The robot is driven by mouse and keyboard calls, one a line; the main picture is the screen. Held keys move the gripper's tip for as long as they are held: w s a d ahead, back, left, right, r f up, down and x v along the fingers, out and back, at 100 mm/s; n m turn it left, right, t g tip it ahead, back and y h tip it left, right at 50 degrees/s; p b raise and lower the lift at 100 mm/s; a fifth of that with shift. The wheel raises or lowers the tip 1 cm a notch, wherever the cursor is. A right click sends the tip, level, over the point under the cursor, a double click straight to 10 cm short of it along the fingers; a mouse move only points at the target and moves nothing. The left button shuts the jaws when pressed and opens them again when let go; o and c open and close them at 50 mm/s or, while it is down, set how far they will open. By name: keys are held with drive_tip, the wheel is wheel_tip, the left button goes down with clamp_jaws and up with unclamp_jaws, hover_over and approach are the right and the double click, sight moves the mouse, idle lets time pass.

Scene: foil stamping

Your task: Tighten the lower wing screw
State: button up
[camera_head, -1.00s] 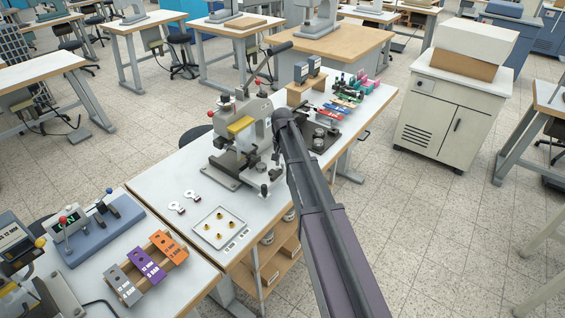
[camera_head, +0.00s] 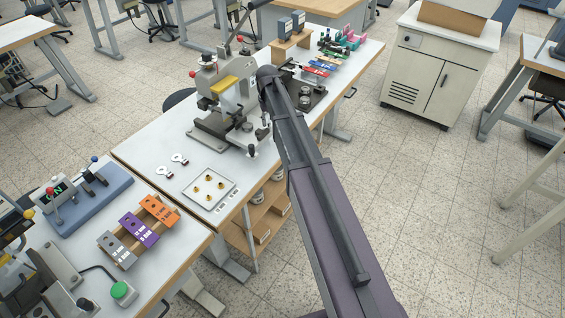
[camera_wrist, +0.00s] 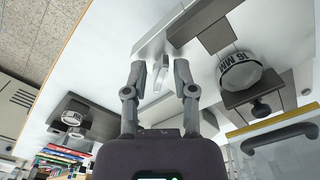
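The foil stamping press (camera_head: 228,100), grey with a yellow block and red knobs, stands on the long white bench. My arm comes in from the lower right and ends beside it; my gripper is hidden there in the head view. In the wrist view my gripper (camera_wrist: 163,78) is open, its two dark fingers apart. A small pale piece (camera_wrist: 160,78) shows between the fingertips; I cannot tell whether it is the lower wing screw or whether the fingers touch it. Right of the fingers is a round part marked "16 MM" (camera_wrist: 240,72) with a black knob (camera_wrist: 261,107).
A white tray (camera_head: 227,189) with brass pieces lies in front of the press. Two ring-ended tags (camera_head: 180,158) lie left of it. Coloured bars (camera_head: 320,70) and a dark fixture (camera_head: 305,98) are further back on the bench.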

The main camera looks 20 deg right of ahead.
sight(270, 123)
drive_tip(key=n, duration=0.7)
drive_tip(key=shift+d, duration=0.15)
drive_tip(key=n, duration=0.7)
drive_tip(key=shift+s, duration=0.1)
wheel_tip(270, 123, up, 4)
drive_tip(key=p, duration=0.4)
drive_tip(key=shift+w+d+r+p, duration=0.15)
drive_tip(key=shift+w+r+p, duration=0.05)
drive_tip(key=shift+r+p, duration=0.15)
wheel_tip(270, 123, up, 9)
drive_tip(key=p, duration=0.9)
drive_tip(key=s+a+f+m+b, duration=0.1)
drive_tip(key=s+m, duration=0.3)
drive_tip(key=s, duration=0.5)
drive_tip(key=s+a+f+m+b, duration=0.1)
drive_tip(key=s+f+m+b, duration=0.2)
drive_tip(key=s, duration=0.6)
drive_tip(key=s+a+f+m+b, duration=0.1)
drive_tip(key=s+f+m+b, duration=0.1)
drive_tip(key=s+m, duration=0.5)
drive_tip(key=shift+s+a+f+b, duration=0.25)
drive_tip(key=shift+s+f+b, duration=0.2)
drive_tip(key=shift+s, duration=0.9)
